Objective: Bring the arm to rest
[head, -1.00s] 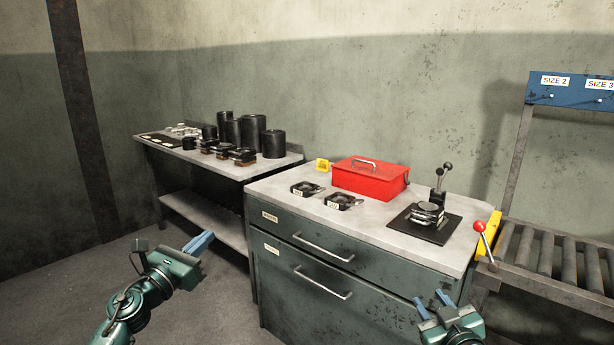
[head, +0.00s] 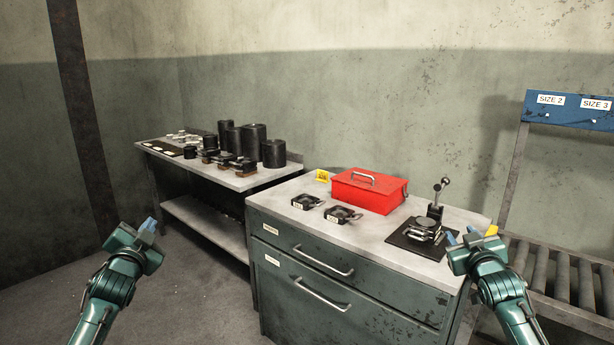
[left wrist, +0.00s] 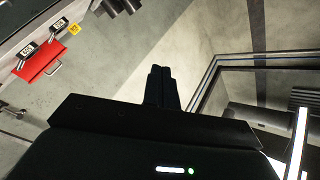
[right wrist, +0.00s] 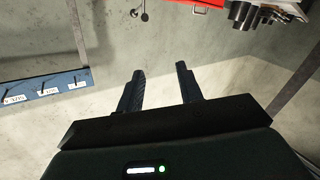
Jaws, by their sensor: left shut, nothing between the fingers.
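My left gripper (head: 148,226) is raised over open floor at the left, clear of both tables. In the left wrist view its fingers (left wrist: 160,88) are together with nothing between them. My right gripper (head: 461,238) is raised in front of the right end of the green cabinet (head: 350,285). In the right wrist view its two fingers (right wrist: 160,88) stand apart, with nothing between them. Both forearms rise from the bottom of the head view.
A side table (head: 240,183) with black cylinders (head: 253,138) stands behind. A roller conveyor (head: 560,270) is at right. Floor at left is clear.

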